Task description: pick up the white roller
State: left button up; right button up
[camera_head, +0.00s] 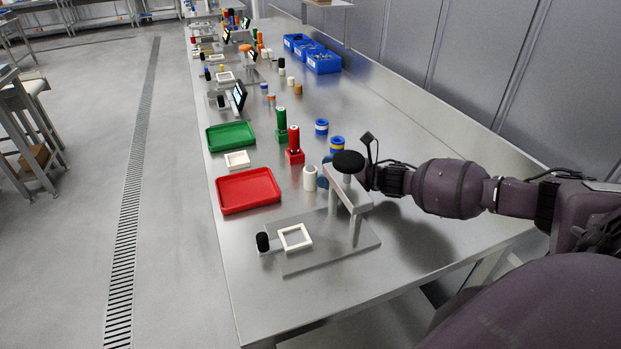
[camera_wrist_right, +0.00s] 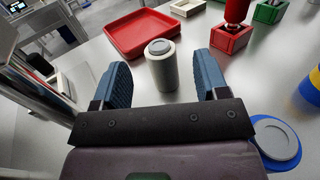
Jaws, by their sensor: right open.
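The white roller (camera_head: 310,178), a short upright cylinder with a grey top, stands on the steel table right of the red tray (camera_head: 248,208). It also shows in the right wrist view (camera_wrist_right: 161,72). My right gripper (camera_head: 322,174) is open and empty at the table; in the head view it is partly hidden behind the grey stand. In the right wrist view its two blue fingers (camera_wrist_right: 160,70) point toward the roller, which appears centred in the gap between them. I see no contact with the roller. My left gripper is not in view.
The grey stand (camera_head: 355,205) with a black knob stands close in front of my right gripper. A red block holder (camera_head: 295,157) and a blue-and-yellow roll (camera_head: 337,145) stand nearby. A white square frame (camera_head: 237,160) and green tray (camera_head: 231,136) lie farther left.

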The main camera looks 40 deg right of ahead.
aim_at(311, 167)
jog(key=shift+x, duration=2.3)
jog(key=c, duration=1.1)
jog(key=shift+o, duration=0.2)
